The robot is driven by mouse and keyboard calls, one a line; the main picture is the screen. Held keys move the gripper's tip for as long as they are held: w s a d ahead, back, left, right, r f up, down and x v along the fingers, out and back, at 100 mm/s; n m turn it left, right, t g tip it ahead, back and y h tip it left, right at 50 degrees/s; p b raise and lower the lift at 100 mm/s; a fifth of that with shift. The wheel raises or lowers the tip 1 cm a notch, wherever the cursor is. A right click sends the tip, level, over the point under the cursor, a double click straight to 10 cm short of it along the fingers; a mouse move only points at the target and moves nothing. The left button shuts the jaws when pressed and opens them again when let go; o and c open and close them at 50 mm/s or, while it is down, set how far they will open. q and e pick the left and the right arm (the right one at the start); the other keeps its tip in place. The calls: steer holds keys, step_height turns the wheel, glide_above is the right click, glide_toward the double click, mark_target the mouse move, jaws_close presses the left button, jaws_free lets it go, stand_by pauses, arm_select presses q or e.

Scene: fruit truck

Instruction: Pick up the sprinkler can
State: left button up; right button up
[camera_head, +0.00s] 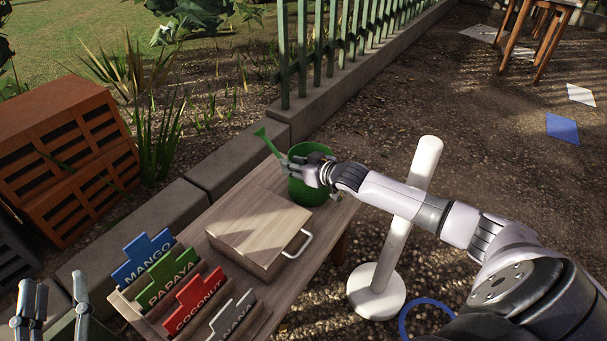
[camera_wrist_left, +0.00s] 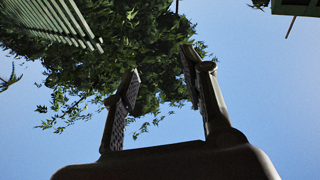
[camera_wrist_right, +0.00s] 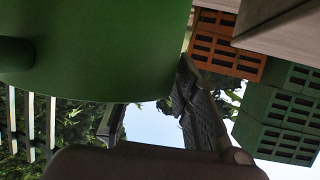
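The green sprinkler can (camera_head: 309,192) stands at the far end of the wooden table, its spout (camera_head: 268,142) pointing up and left. My right gripper (camera_head: 300,168) is at the can's top, overlapping it; contact cannot be told. In the right wrist view the can (camera_wrist_right: 110,50) fills the upper left, very close, and hides part of one finger. The right fingers (camera_wrist_right: 150,105) stand apart with sky showing between them. My left gripper (camera_head: 55,305) is open and empty at the lower left; its fingers (camera_wrist_left: 160,85) are spread against sky and leaves.
A wooden box (camera_head: 258,222) with a metal handle sits on the table near the can. Fruit name signs, such as the blue mango sign (camera_head: 143,258), stand at the near end. A white post (camera_head: 376,290) rises beside the table, close to my right arm. Orange crates (camera_head: 70,130) are at left.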

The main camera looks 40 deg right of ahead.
steer(key=shift+w, duration=0.2)
steer(key=shift+c, duration=0.7)
steer(key=shift+s+d, duration=0.1)
steer(key=shift+s, duration=0.05)
steer(key=shift+c, duration=1.3)
steer(key=shift+s, duration=0.5)
jaws_close()
steer(key=shift+w+r, duration=0.1)
steer(key=shift+w, duration=0.05)
steer(key=shift+w+r, duration=0.15)
